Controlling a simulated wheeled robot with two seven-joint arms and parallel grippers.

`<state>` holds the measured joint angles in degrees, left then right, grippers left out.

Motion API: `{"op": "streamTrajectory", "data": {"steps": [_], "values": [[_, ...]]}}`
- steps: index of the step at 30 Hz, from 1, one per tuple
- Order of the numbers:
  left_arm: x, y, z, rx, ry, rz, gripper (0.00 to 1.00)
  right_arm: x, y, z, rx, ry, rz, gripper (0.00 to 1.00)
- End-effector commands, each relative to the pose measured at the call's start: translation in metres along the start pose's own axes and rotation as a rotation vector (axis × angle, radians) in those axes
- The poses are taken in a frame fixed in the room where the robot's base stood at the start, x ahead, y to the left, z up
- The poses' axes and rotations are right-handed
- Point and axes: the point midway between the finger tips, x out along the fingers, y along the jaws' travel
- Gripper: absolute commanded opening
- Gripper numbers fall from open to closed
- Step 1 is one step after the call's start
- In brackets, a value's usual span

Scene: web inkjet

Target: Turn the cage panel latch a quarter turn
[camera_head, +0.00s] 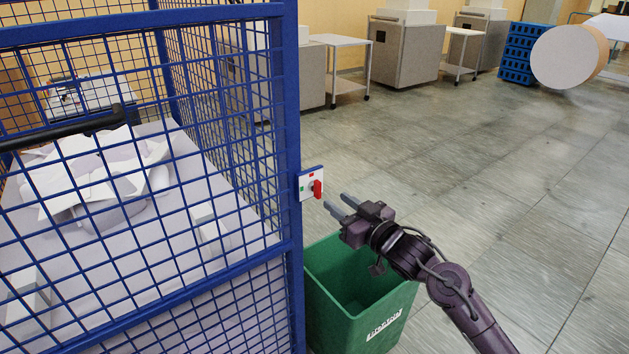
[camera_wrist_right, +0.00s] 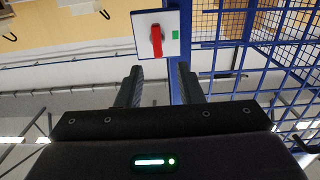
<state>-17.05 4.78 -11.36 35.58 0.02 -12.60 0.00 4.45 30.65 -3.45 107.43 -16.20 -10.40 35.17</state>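The latch is a red handle (camera_head: 318,189) on a small white plate (camera_head: 306,182) with a blue edge, fixed to the blue post of the cage panel (camera_head: 291,120). In the right wrist view the red handle (camera_wrist_right: 156,40) stands upright on the white plate (camera_wrist_right: 173,20), beside a green mark. My right gripper (camera_head: 337,204) is open and empty, just right of and below the handle. In the right wrist view its two fingers (camera_wrist_right: 160,86) are spread, with the handle beyond their tips and not touched. My left gripper is not in view.
A green bin (camera_head: 345,310) stands below my right gripper, against the cage. Inside the cage, white paper scraps (camera_head: 95,175) lie on a pale surface. A black bar (camera_head: 60,133) crosses the mesh at the left. The floor (camera_head: 480,160) to the right is clear.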

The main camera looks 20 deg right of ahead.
Motion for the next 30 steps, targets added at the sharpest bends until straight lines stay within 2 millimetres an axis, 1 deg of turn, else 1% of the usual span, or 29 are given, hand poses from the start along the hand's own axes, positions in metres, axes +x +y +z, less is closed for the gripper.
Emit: {"op": "streamTrajectory", "data": {"steps": [1,5,9,12,15,19,26,27,30], "values": [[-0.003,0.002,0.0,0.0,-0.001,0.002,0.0,0.004,0.0,-0.003,0.001,0.003,-0.001,0.34],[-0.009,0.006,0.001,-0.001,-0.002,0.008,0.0,0.021,0.0,-0.005,0.002,0.005,0.0,0.34],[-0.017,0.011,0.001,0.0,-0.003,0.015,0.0,0.045,0.0,-0.005,0.003,0.003,0.0,0.34],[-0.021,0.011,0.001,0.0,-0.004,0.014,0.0,0.059,0.0,-0.004,0.002,0.003,-0.001,0.34],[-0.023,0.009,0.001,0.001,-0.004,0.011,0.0,0.069,0.0,-0.003,0.001,0.002,0.001,0.34],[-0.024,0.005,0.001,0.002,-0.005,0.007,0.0,0.075,0.0,-0.001,0.0,0.001,0.0,0.34],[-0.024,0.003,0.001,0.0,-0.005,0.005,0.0,0.076,0.0,0.0,0.0,0.001,0.0,0.34],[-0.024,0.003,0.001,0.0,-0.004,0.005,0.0,0.076,0.0,0.0,0.0,0.001,0.0,0.32],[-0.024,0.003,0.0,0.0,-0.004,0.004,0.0,0.076,0.0,0.0,0.0,0.001,0.0,0.19]]}}
